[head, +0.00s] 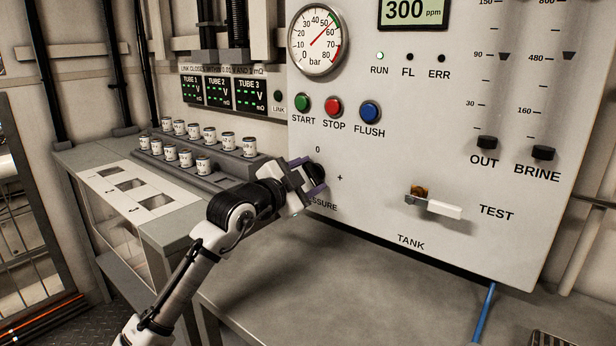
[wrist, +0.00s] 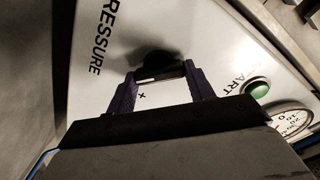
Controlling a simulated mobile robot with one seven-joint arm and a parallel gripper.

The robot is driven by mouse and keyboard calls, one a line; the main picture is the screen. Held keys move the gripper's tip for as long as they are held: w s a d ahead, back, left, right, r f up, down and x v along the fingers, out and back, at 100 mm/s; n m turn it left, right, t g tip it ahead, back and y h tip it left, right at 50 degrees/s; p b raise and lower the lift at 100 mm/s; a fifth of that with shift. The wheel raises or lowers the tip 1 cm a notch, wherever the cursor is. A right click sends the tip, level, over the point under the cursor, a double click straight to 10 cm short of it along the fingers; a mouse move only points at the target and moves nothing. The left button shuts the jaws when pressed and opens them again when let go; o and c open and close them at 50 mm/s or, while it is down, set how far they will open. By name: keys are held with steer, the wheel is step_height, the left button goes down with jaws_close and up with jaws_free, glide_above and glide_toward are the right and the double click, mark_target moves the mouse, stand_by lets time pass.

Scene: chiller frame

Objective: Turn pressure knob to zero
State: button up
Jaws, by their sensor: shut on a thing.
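The pressure knob (wrist: 160,66) is black and sits on the white panel. In the wrist view my gripper (wrist: 160,76) has its two purple fingers on either side of it, shut on it. In the head view my gripper (head: 312,183) is against the panel at the PRESSURE label and hides most of the knob. The "0" mark is above the gripper and a "+" mark is to its right. The pressure gauge (head: 317,40) is at the top of the panel; its red needle points to the upper right, at about 50 to 60 bar.
Green START (head: 303,103), red STOP (head: 334,107) and blue FLUSH (head: 369,111) buttons are above the gripper. The TEST valve lever (head: 435,206) juts out at right. Several small cans (head: 203,164) stand on racks at left. The grey counter (head: 330,290) below is clear.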

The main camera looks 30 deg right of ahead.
steer(key=n+p, duration=0.2)
steer(key=n, duration=0.1)
steer(key=n+p, duration=0.2)
steer(key=n, duration=0.1)
steer(key=shift+r+n, duration=0.2)
steer(key=shift+n, duration=0.1)
steer(key=n+p, duration=0.3)
steer(key=shift+w+n, duration=0.1)
steer(key=shift+n, duration=0.2)
steer(key=n+p, duration=0.3)
steer(key=shift+r+n, duration=0.1)
steer(key=shift+n, duration=0.3)
steer(key=n+p, duration=0.4)
steer(key=shift+w+p, duration=0.1)
steer(key=shift+p, duration=0.2)
steer(key=n+p, duration=0.4)
steer(key=shift+a, duration=0.1)
steer(key=n+p, duration=0.3)
steer(key=shift+w, duration=0.1)
steer(key=shift+f+n+p, duration=0.25)
steer(key=shift+n+p, duration=0.65)
steer(key=shift+n, duration=0.2)
steer(key=shift+f, duration=0.1)
